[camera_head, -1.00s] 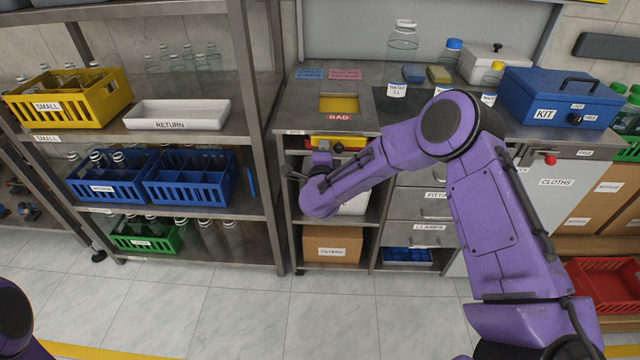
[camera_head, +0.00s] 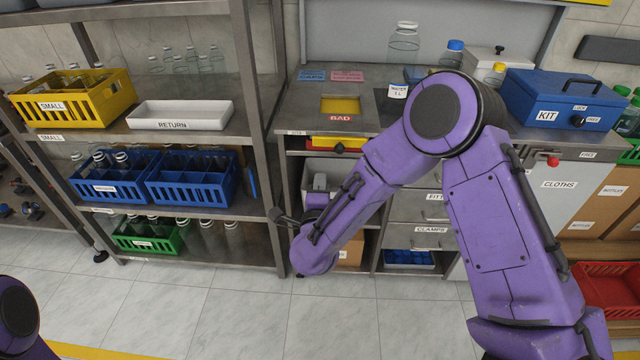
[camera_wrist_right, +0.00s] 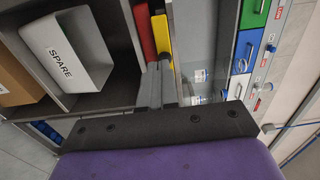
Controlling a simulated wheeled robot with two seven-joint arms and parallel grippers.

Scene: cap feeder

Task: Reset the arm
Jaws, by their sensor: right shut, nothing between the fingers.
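My right arm is purple and reaches over the front of the workbench (camera_head: 290,128) in the head view. Its gripper (camera_head: 319,184) is small and partly hidden by the wrist, in front of the open cubby under the counter. In the right wrist view the two grey fingers of the gripper (camera_wrist_right: 161,84) lie together, with nothing between them. They point toward the red and yellow parts at the bench front, apparently clear of them. Only a purple piece of my left arm shows at the lower left of the head view; its gripper is out of frame.
A grey SPARE bin (camera_wrist_right: 68,50) sits in the cubby beside the gripper. A steel shelf rack (camera_head: 262,200) with crates and a white RETURN tray (camera_head: 180,107) stands left. A blue KIT box (camera_head: 560,98) is on the bench. The floor in front is clear.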

